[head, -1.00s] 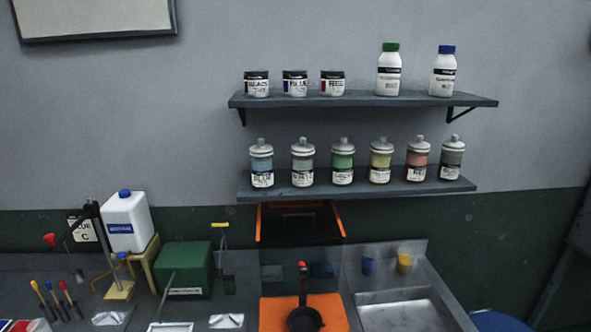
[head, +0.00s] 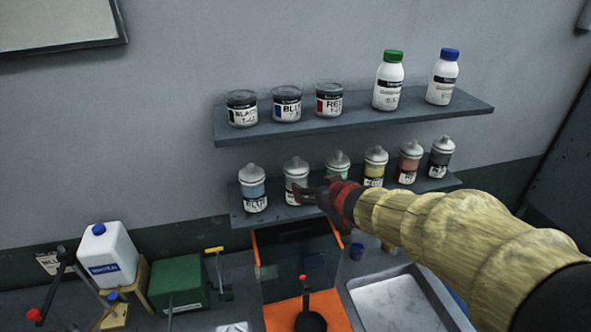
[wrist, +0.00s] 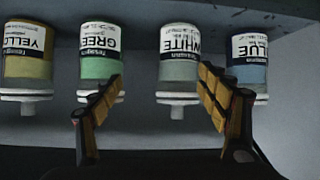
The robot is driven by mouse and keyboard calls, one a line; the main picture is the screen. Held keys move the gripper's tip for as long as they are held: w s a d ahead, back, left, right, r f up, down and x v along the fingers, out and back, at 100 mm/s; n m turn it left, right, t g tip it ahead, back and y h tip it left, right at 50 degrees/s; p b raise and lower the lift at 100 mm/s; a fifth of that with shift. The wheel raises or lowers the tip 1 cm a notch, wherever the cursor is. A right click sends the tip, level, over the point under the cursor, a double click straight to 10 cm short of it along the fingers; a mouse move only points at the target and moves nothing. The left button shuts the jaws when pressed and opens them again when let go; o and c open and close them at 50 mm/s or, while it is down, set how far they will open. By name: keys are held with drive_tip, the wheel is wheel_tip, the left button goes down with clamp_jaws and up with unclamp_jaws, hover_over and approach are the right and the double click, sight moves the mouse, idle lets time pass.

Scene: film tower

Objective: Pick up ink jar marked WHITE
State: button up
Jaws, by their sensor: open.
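The ink jar marked WHITE (wrist: 178,62) appears upside down in the wrist view, with a pale body and a knobbed lid. It lies between my two fingers in that view, nearer the right one. In the head view the same jar (head: 295,172) is second from left on the lower shelf. My gripper (head: 310,195) is open in front of it and covers part of its lower right side. In the wrist view my gripper (wrist: 160,82) has nothing between its fingers that it grips; whether it touches the jar, I cannot tell.
The BLUE jar (wrist: 246,50) and GREEN jar (wrist: 100,55) flank it closely, partly behind my fingers. More jars, such as the yellow one (head: 375,165), stand along the lower shelf (head: 238,212). The upper shelf (head: 350,114) overhangs with several containers.

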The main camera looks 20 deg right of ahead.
drive_tip(key=shift+w+a+r+y+p, duration=0.3)
drive_tip(key=shift+w+a+y+p, duration=0.2)
drive_tip(key=shift+a+y+p, duration=0.2)
drive_tip(key=shift+w+a+f+n, duration=0.2)
drive_tip(key=shift+a+n, duration=0.05)
drive_tip(key=shift+n, duration=0.05)
drive_tip(key=x, duration=0.2)
drive_tip(key=b+x, duration=0.1)
drive_tip(key=x, duration=0.2)
drive_tip(key=f+b+x, duration=0.1)
drive_tip(key=x, duration=0.2)
drive_tip(key=shift+s+a, duration=0.3)
drive_tip(key=shift+s, duration=0.1)
drive_tip(key=shift+s+r, duration=0.1)
drive_tip(key=shift+r, duration=0.05)
drive_tip(key=shift+c, duration=0.4)
drive_tip(key=shift+c, duration=1.2)
drive_tip(key=c, duration=1.2)
drive_tip(key=shift+c, duration=0.6)
drive_tip(key=shift+r, duration=0.1)
